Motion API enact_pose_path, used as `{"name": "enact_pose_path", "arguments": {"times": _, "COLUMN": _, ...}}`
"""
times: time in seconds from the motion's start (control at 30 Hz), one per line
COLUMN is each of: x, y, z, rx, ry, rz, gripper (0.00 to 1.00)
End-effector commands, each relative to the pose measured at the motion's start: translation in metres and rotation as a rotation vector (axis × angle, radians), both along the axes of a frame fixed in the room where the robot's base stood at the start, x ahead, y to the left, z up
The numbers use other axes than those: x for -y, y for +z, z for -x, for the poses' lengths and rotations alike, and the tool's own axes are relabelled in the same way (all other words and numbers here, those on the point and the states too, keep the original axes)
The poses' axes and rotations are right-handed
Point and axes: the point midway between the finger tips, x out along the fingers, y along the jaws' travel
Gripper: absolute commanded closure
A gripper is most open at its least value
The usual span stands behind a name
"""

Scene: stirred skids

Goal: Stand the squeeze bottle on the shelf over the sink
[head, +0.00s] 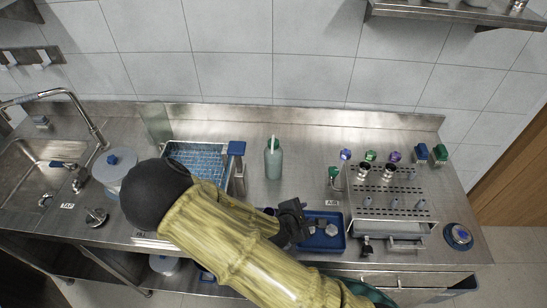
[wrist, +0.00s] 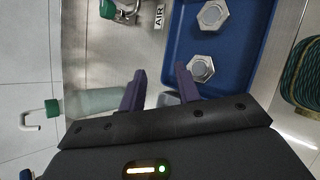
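The squeeze bottle (head: 273,160) stands upright on the steel counter, pale green and translucent with a light spout. In the wrist view the bottle (wrist: 88,103) shows at the left, with a green cap and bent white spout; its lower part is partly hidden by a finger. My gripper (head: 293,222) is in front of the bottle, near the blue tray. In the wrist view my gripper (wrist: 160,88) has its fingers apart with nothing held between them. The sink (head: 40,165) is at the far left. A shelf (head: 20,10) shows only partly at the top left, above the sink.
A blue tray (head: 343,240) with metal nuts lies beside my gripper. A blue wire basket (head: 195,160) stands left of the bottle. A perforated steel rack (head: 390,205) stands at right. A faucet (head: 97,130) rises by the sink. Another shelf (head: 450,12) hangs at upper right.

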Motion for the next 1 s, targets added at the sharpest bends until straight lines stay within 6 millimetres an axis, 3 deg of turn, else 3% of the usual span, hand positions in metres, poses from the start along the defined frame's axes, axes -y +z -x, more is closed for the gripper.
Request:
{"name": "enact_pose_path", "arguments": {"times": 0.17, "x": -0.026, "y": 0.021, "z": -0.019, "rx": 0.129, "ry": 0.335, "rz": 0.353, "gripper": 0.67}}
{"name": "enact_pose_path", "arguments": {"times": 0.3, "x": -0.060, "y": 0.051, "z": -0.029, "rx": 0.265, "ry": 0.569, "rz": 0.636, "gripper": 0.67}}
{"name": "enact_pose_path", "arguments": {"times": 0.5, "x": -0.104, "y": 0.085, "z": -0.027, "rx": 0.420, "ry": 0.756, "rz": 0.905, "gripper": 0.67}}
{"name": "enact_pose_path", "arguments": {"times": 1.0, "x": -0.111, "y": 0.088, "z": -0.027, "rx": 0.444, "ry": 0.778, "rz": 0.943, "gripper": 0.67}}
